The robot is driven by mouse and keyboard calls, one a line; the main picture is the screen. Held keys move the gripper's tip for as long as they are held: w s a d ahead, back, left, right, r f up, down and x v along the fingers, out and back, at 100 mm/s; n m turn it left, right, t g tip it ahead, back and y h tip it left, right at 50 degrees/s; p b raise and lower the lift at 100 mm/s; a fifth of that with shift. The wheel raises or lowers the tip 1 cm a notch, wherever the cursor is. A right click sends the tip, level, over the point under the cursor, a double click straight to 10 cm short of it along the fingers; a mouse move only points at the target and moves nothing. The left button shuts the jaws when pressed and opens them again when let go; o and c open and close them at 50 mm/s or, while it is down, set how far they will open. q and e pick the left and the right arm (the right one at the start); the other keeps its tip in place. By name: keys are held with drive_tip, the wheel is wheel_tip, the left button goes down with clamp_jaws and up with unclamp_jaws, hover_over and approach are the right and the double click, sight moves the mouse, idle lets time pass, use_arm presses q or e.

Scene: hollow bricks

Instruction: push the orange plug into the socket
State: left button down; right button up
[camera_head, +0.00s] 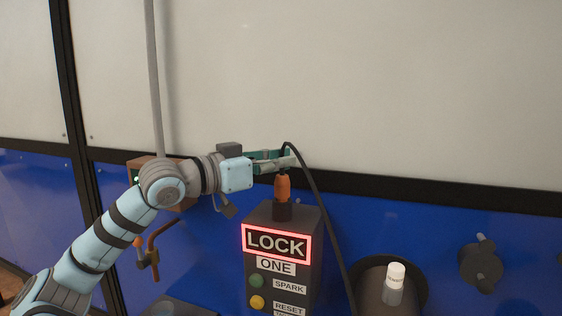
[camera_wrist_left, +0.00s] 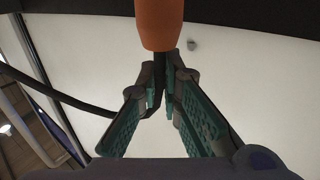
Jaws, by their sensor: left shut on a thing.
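The orange plug (camera_head: 282,188) stands upright over the dark socket (camera_head: 282,211) on top of the grey box. Its lower end meets the socket's collar; how deep it sits I cannot tell. My left gripper (camera_head: 290,160) is level at the plug's upper end, shut on the plug's black cable end. In the left wrist view the orange body (camera_wrist_left: 158,24) shows at the top, beyond the teal fingers (camera_wrist_left: 163,92), with the dark cable between their tips. My right gripper is out of view.
The box has a red-lit LOCK sign (camera_head: 276,243), with green and yellow buttons below. The black cable (camera_head: 318,200) loops down to the right. A white-capped cylinder (camera_head: 394,283) and a dark round knob (camera_head: 481,264) are at the right. A wall stands behind.

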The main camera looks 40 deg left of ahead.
use_arm(q)
drive_tip(key=shift+f, duration=0.3)
drive_tip(key=c, duration=2.2)
unclamp_jaws()
drive_tip(key=o, duration=0.5)
wheel_tip(320, 180, up, 10)
drive_tip(key=shift+d+r, duration=0.1)
drive_tip(key=shift+a, duration=0.2)
drive_tip(key=shift+w+d, duration=0.1)
drive_tip(key=shift+d, duration=0.05)
